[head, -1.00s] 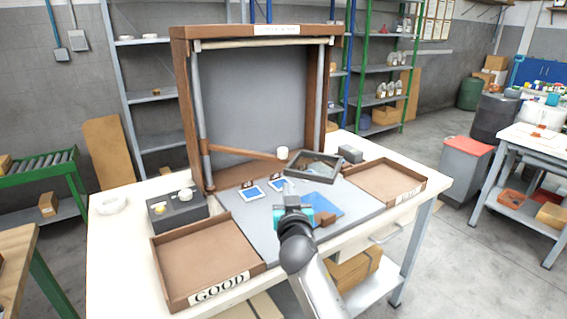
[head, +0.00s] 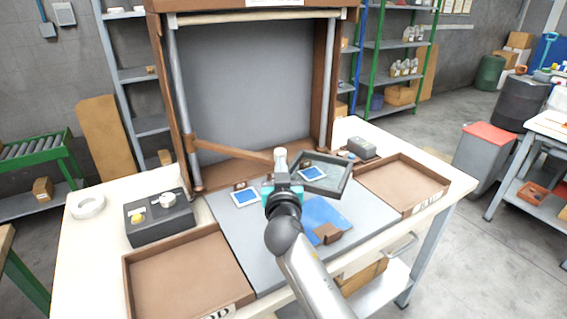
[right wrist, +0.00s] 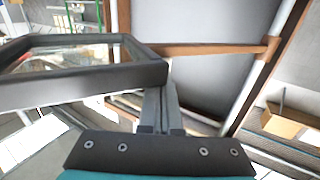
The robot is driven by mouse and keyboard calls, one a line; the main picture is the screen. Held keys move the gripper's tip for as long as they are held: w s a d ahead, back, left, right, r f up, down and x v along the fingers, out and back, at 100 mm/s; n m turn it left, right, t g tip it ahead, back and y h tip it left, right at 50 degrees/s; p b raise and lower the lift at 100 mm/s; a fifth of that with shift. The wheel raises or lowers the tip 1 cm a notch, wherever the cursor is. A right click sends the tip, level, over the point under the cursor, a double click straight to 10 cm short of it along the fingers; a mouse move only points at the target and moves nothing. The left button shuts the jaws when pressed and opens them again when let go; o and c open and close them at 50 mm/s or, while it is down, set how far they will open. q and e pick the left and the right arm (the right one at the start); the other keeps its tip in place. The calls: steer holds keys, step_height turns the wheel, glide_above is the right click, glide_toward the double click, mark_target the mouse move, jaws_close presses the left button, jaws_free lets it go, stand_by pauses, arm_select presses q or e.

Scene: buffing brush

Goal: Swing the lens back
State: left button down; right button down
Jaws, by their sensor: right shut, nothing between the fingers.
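The lens (head: 347,183) is a dark rectangular frame with clear glass, at the end of a brown wooden swing arm (head: 225,150). That arm is hinged on the left grey post of the upright frame. A small pale knob (head: 281,153) stands where arm and lens meet. My right gripper (head: 282,171) is shut and empty, in front of the knob and the lens's left side; contact cannot be told there. In the right wrist view its closed fingers (right wrist: 160,104) are close beside the corner of the lens frame (right wrist: 140,72). My left gripper is out of view.
On the grey mat (head: 236,228) lie blue-and-white cards (head: 246,197) and a blue cloth (head: 318,212). Brown trays stand left (head: 190,275) and right (head: 400,182). A dark box with knobs (head: 160,217) stands back left. The upright wooden frame (head: 160,85) closes off the back.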

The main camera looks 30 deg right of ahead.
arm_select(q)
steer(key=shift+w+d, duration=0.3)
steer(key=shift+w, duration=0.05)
arm_select(e)
steer(key=shift+w, duration=0.3)
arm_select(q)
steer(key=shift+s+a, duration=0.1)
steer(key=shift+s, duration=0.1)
arm_select(e)
steer(key=shift+s, duration=0.1)
steer(key=shift+d, duration=0.1)
